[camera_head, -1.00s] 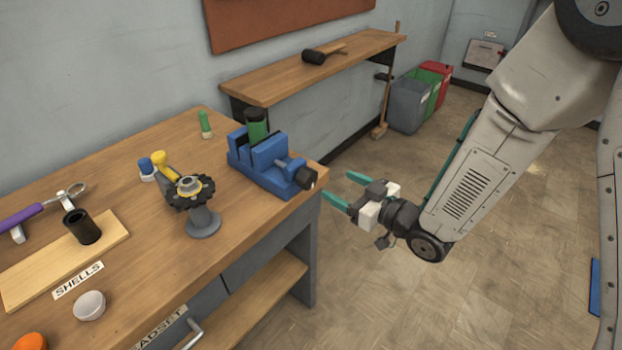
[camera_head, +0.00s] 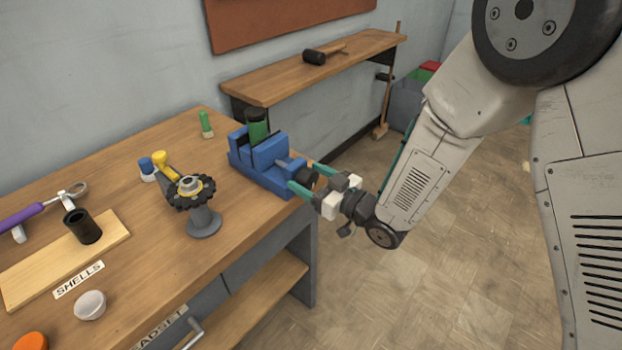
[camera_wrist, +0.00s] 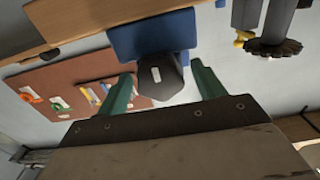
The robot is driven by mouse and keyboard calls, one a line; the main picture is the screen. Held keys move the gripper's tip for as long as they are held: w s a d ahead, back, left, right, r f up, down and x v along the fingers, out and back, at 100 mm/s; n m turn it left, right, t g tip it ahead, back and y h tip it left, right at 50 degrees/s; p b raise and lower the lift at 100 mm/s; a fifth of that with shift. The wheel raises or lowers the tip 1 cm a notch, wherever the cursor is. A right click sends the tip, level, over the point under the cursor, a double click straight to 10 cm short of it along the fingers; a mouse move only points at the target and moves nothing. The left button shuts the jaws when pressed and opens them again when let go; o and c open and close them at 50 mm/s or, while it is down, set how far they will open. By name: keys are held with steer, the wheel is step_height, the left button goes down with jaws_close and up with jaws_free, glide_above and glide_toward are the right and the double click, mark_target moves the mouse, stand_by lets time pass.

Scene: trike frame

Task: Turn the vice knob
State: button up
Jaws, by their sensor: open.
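The blue vice (camera_head: 262,162) is at the right end of the workbench, with a dark green cylinder (camera_head: 257,126) standing upright in its jaws. Its dark knob (camera_head: 307,178) is on the end facing my arm. My gripper (camera_head: 304,181) is open, its two green fingers at the knob, one on each side. In the wrist view the knob (camera_wrist: 161,77) is a black faceted piece with a light mark, lying between the fingers (camera_wrist: 165,92). Gaps show between the knob and both fingers there, so I see no grip on it.
The workbench (camera_head: 130,200) also holds a grey stand with a toothed ring (camera_head: 203,220), a green-handled piece (camera_head: 206,124) and a wooden board (camera_head: 40,268) with a black cup. A shelf (camera_head: 290,75) with a mallet is behind. Floor to the right is open.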

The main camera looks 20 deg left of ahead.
steer(key=c, duration=1)
steer(key=shift+n, duration=0.3)
steer(key=n, duration=0.4)
steer(key=shift+s+n, duration=0.1)
steer(key=shift+n, duration=0.3)
steer(key=n, duration=1)
steer(key=shift+f+n, duration=0.15)
steer(key=shift+n, duration=0.25)
steer(key=n, duration=0.5)
steer(key=shift+n, duration=0.4)
